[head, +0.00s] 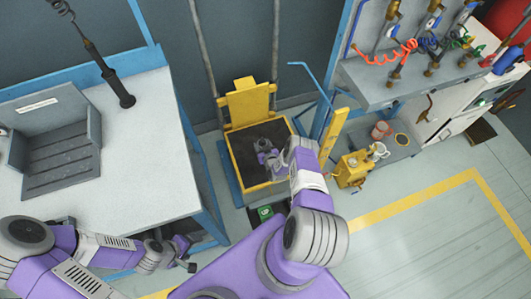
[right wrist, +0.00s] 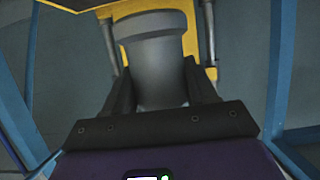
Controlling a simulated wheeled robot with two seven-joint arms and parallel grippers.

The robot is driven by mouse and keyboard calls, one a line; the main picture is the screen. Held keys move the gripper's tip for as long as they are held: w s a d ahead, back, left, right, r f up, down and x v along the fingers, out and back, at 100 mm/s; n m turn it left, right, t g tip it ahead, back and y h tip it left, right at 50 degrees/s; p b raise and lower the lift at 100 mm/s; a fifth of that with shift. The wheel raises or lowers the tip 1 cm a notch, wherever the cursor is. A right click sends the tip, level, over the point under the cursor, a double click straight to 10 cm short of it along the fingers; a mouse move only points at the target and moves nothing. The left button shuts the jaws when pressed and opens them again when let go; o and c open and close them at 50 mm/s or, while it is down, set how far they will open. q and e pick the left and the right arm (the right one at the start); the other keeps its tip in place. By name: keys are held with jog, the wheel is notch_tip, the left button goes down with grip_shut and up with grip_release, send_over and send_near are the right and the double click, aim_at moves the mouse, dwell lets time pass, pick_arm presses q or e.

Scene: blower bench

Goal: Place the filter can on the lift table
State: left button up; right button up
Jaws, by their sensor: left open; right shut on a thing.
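The filter can is a grey cylinder (right wrist: 155,60) with a wider rim in the right wrist view. My right gripper (right wrist: 155,98) is shut on it, with a dark finger on each side. In the head view, the can (head: 263,145) is small and partly hidden by my right gripper (head: 267,155). They appear over the dark top of the yellow lift table (head: 240,172); whether the can touches it I cannot tell. My left gripper (head: 184,254) is open and empty, low beside the workbench's front edge.
A white workbench (head: 140,150) with a grey slotted tray (head: 60,160) stands left of the lift table. A blue post and yellow equipment (head: 350,172) stand close on the right. Open floor (head: 430,240) lies at the lower right.

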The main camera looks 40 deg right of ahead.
jog(key=f+b, duration=0.2)
jog(key=f, duration=0.1)
jog(key=f+b, duration=0.2)
jog(key=f, duration=0.2)
jog(key=f+b, duration=0.2)
jog(key=f, duration=0.2)
jog(key=shift+s+d+f, duration=0.1)
jog(key=shift+s+d, duration=0.05)
jog(key=shift+s, duration=0.2)
jog(key=shift+f, duration=0.2)
jog(key=o, duration=1.2)
jog(key=shift+r, duration=0.1)
